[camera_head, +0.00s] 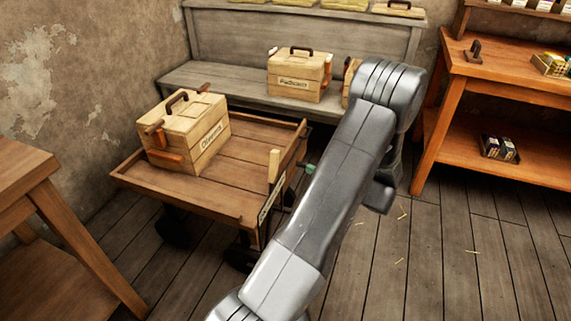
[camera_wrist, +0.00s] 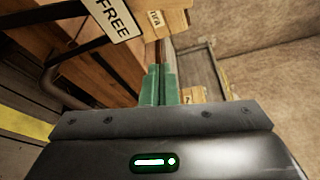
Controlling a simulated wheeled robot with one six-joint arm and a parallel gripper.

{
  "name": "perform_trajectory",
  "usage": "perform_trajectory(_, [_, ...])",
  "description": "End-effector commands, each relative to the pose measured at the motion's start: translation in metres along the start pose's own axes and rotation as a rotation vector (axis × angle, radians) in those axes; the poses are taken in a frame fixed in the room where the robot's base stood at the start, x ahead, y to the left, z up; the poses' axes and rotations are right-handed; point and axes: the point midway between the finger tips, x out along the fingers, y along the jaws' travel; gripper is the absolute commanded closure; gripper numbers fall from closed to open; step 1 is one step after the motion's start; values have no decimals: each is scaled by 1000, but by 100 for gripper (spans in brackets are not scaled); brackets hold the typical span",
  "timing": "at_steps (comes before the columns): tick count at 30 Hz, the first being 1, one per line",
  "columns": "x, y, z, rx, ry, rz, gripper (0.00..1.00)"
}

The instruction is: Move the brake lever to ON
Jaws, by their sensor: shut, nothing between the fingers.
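A wooden cart (camera_head: 240,205) stands left of centre in the head view, with a label plate (camera_head: 271,203) on its right side. A pale upright wooden piece (camera_head: 274,165) stands at that side; I cannot tell whether it is the brake lever. In the wrist view, a white sign reading FREE (camera_wrist: 114,17) is at the top, and a dark bent bar (camera_wrist: 52,82) is at the left. My gripper's green fingertips (camera_head: 309,168) are just right of the cart's edge, partly hidden by my arm. In the wrist view, the fingers (camera_wrist: 159,84) are together and empty.
A labelled wooden box (camera_head: 187,130) sits on the cart. Another box (camera_head: 299,75) sits on the grey bench (camera_head: 220,84) behind. A wooden table (camera_head: 25,172) is at the left, and a shelf table (camera_head: 500,75) at the right.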

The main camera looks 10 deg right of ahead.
Motion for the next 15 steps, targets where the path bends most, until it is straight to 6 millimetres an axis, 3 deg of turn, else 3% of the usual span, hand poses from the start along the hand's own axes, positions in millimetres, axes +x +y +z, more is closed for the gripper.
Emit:
perform_trajectory(8, [8,0,1,0,-3,1,100])
perform_trajectory(15, [51,1,2,0,-7,3,100])
